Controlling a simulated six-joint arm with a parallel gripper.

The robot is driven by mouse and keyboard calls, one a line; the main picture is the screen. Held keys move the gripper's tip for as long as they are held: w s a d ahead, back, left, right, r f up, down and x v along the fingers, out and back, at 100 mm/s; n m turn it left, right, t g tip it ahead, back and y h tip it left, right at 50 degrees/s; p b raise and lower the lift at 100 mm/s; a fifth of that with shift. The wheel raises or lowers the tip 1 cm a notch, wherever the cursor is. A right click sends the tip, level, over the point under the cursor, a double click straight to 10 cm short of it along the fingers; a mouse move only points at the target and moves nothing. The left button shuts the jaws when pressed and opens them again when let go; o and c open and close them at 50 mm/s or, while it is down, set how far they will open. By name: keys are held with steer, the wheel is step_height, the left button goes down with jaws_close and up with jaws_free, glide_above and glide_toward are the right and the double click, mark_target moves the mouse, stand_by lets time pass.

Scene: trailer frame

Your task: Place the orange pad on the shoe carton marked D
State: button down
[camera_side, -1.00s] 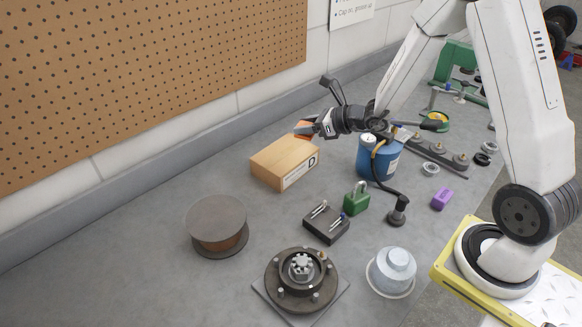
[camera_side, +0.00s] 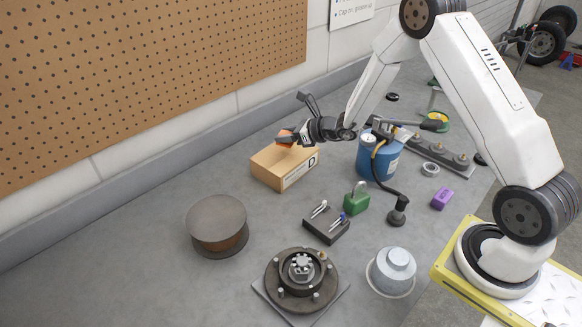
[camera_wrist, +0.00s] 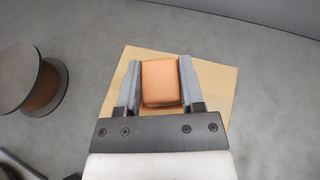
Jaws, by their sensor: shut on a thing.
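The orange pad (camera_side: 286,138) is between the fingers of my gripper (camera_side: 288,139), which is shut on it. In the wrist view the pad (camera_wrist: 161,83) sits squarely between the two grey fingers of my gripper (camera_wrist: 160,85). The tan shoe carton marked D (camera_side: 272,169) stands below the pad in the side view, its label facing front right. In the wrist view the carton's top (camera_wrist: 215,85) spreads behind the pad on both sides. Whether the pad touches the carton top, I cannot tell.
A dark spool (camera_side: 217,222) stands front left of the carton. A blue canister (camera_side: 378,160), a green padlock (camera_side: 356,199) and a black block with pins (camera_side: 326,224) stand to its right. A pegboard wall (camera_side: 150,80) runs behind. Bare bench (camera_side: 170,180) lies left of the carton.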

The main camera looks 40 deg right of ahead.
mark_target(288, 144)
steer(key=shift+w+f, duration=0.25)
steer(key=shift+f, duration=1.6)
steer(key=shift+f, duration=0.15)
steer(key=shift+c, duration=1.1)
jaws_free()
steer(key=shift+s+d+r, duration=0.2)
steer(key=shift+s+r, duration=0.15)
steer(key=shift+s, duration=0.1)
steer(key=v, duration=1.1)
steer(key=shift+a, duration=0.1)
